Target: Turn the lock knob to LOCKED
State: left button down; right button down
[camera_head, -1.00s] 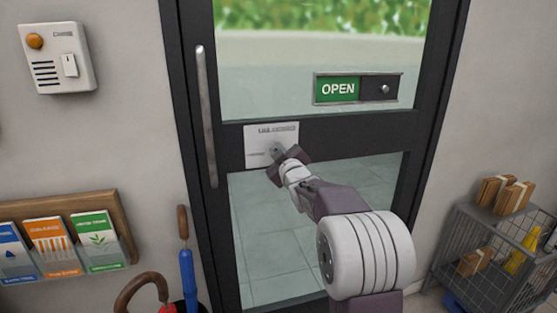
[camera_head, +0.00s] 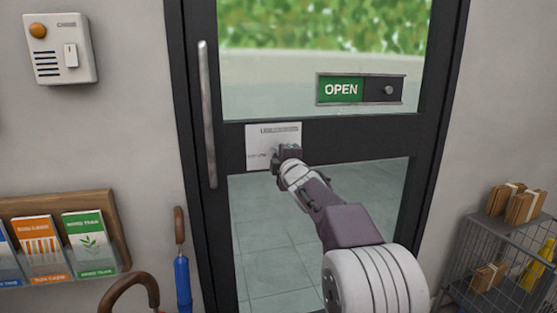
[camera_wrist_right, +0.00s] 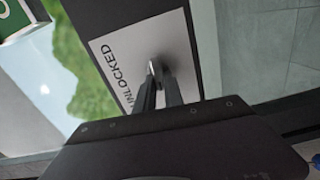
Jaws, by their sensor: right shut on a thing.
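The lock plate (camera_head: 259,139) is a pale panel on the dark crossbar of the glass door. In the right wrist view the plate (camera_wrist_right: 128,50) shows the word UNLOCKED along its edge. The lock knob (camera_wrist_right: 156,68) is a small metal piece on the plate, between my right fingertips. My right gripper (camera_head: 281,155) reaches the plate's lower right part and is shut on the knob; it also shows in the right wrist view (camera_wrist_right: 157,80). In the head view the gripper hides the knob. My left gripper is not in view.
An OPEN slider sign (camera_head: 360,89) sits above the crossbar. A vertical door handle (camera_head: 207,115) is on the left. A chime box (camera_head: 60,48), leaflet rack (camera_head: 70,202) and umbrella (camera_head: 182,270) are left of the door. A wire cart (camera_head: 500,255) with parcels stands right.

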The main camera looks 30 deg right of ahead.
jog(key=shift+n, duration=0.5)
jog(key=c, duration=1.4)
grip_release()
jog(key=shift+c, duration=0.2)
jog(key=v, duration=0.9)
